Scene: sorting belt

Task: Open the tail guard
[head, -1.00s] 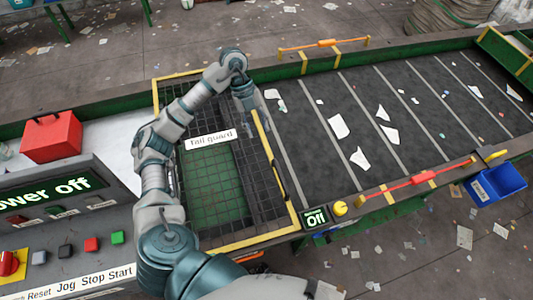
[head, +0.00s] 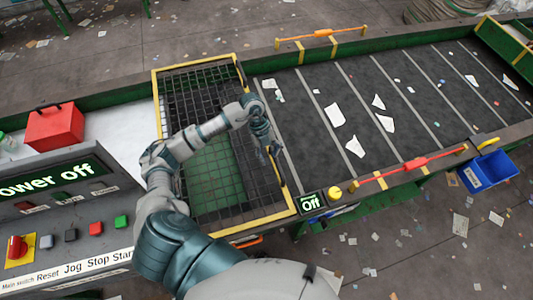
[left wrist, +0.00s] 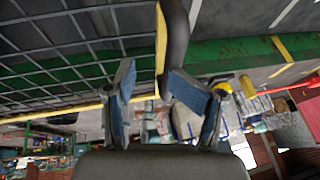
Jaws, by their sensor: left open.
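The tail guard (head: 215,222) is a dark wire grid in a yellow frame, lying flat over the left end of the belt. Its name label is hidden behind my arm in the head view. My left gripper (head: 274,150) is just above the guard's right edge, open and empty. In the left wrist view the two blue-padded fingers (left wrist: 150,72) are spread. A dark curved handle (left wrist: 176,35) on the yellow edge stands just beyond them, close to the right fingertip. I cannot tell whether they touch. My right gripper is not in view.
A control panel (head: 60,182) reading "Power off" stands at left, with a red box (head: 54,127) behind it. The dark belt (head: 380,110) with paper scraps extends right. A red bar (head: 410,165) runs along its near edge, by a blue bin (head: 487,171).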

